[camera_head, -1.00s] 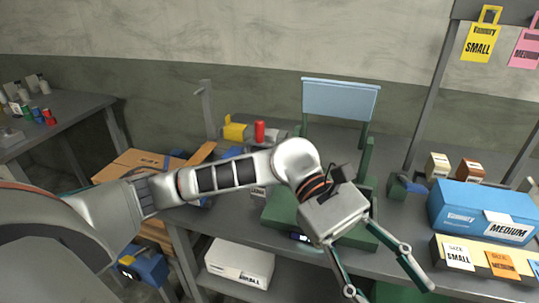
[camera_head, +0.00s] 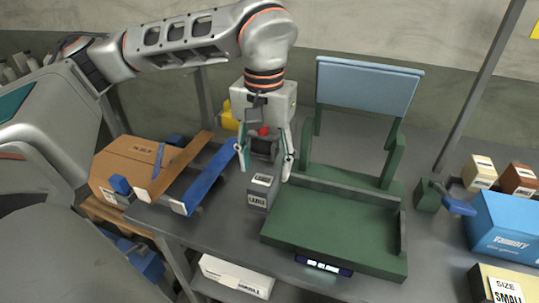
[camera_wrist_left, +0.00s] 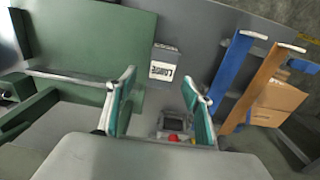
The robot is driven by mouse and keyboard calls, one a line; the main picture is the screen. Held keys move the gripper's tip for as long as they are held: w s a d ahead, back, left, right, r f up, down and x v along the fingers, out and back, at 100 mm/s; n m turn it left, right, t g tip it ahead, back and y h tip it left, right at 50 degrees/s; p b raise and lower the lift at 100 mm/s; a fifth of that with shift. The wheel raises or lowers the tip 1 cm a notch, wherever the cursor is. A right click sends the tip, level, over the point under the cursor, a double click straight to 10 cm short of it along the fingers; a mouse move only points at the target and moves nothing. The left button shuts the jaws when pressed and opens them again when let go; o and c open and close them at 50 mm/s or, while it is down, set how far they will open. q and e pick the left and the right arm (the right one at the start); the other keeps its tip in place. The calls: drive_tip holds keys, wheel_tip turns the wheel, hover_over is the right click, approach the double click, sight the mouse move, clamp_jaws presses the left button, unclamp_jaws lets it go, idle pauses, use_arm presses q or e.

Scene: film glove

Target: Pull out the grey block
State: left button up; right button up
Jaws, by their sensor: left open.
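The grey block (camera_head: 258,196), with a white label reading LARGE, stands on the grey table just left of the green scale-like stand. In the left wrist view the block (camera_wrist_left: 166,52) shows its label beyond the fingertips. My left gripper (camera_head: 265,172) points down, above and slightly behind the block, with its fingers apart. In the left wrist view its fingertips (camera_wrist_left: 157,86) have nothing held between them. My right gripper is not in view.
The green stand (camera_head: 330,225) with a raised blue panel (camera_head: 368,86) is close on the right. A blue strip (camera_head: 208,180) and brown strip (camera_head: 180,167) lie left, near a cardboard box (camera_head: 125,160). A dark grey object (camera_head: 265,148) is behind the block.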

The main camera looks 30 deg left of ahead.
sight(262, 180)
use_arm(q)
drive_tip(key=shift+s+f, duration=0.6)
drive_tip(key=shift+f, duration=0.3)
wheel_tip(262, 180, down, 4)
drive_tip(key=shift+w+r+b, duration=0.1)
drive_tip(key=shift+w+b, duration=0.05)
drive_tip(key=shift+b, duration=0.2)
drive_tip(key=shift+f, duration=0.8)
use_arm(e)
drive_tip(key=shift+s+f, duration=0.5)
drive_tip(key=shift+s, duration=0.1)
use_arm(q)
drive_tip(key=c, duration=1.3)
